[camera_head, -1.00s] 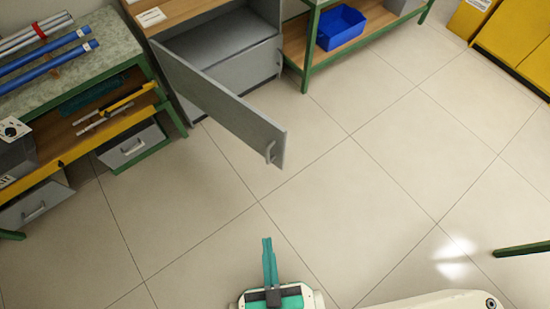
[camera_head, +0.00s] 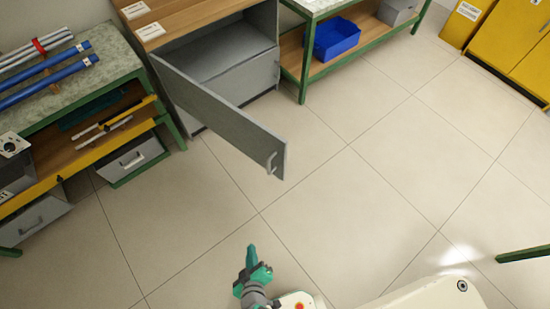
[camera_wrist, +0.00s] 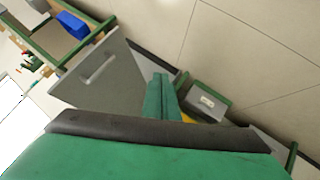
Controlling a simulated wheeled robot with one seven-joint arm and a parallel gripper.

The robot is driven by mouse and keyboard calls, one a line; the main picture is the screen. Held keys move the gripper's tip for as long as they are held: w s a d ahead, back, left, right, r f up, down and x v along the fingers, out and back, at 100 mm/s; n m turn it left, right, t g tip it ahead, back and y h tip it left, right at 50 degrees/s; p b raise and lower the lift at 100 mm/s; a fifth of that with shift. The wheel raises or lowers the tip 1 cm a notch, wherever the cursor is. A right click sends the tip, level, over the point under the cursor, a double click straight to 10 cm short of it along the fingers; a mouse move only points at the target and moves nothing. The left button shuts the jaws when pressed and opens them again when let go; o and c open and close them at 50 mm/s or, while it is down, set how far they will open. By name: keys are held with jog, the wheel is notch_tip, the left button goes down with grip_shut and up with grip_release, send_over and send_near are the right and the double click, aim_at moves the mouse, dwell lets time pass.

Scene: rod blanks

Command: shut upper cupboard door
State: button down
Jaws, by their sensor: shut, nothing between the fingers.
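The upper cupboard door (camera_head: 222,118) is a grey panel that stands wide open, swung out from the grey cupboard (camera_head: 238,66) with a wooden top. Its handle (camera_head: 271,163) is at the free end. In the wrist view the door (camera_wrist: 112,82) is at the upper left, with its handle (camera_wrist: 99,70) facing the camera. My gripper (camera_head: 251,248) is shut and empty, below the door's free end in the head view and apart from it. The gripper's fingers (camera_wrist: 160,97) are together in the wrist view. The cupboard's upper compartment shows open; part of it is hidden behind the door.
A green-framed bench (camera_head: 75,85) with blue rods stands at the left, with grey drawers (camera_head: 133,160) below. A green-framed table with a blue bin (camera_head: 336,38) is right of the cupboard. Yellow cabinets (camera_head: 505,45) stand at the far right. The tiled floor (camera_head: 340,200) between is clear.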

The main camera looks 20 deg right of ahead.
jog(key=w+d+f+n+h, duration=0.1)
jog(key=w+d+f+h, duration=0.15)
jog(key=w, duration=0.25)
jog(key=h, duration=1.1)
send_near(282, 152)
jog(key=x, duration=0.6)
jog(key=shift+w+d, duration=0.1)
jog(key=shift+d, duration=0.1)
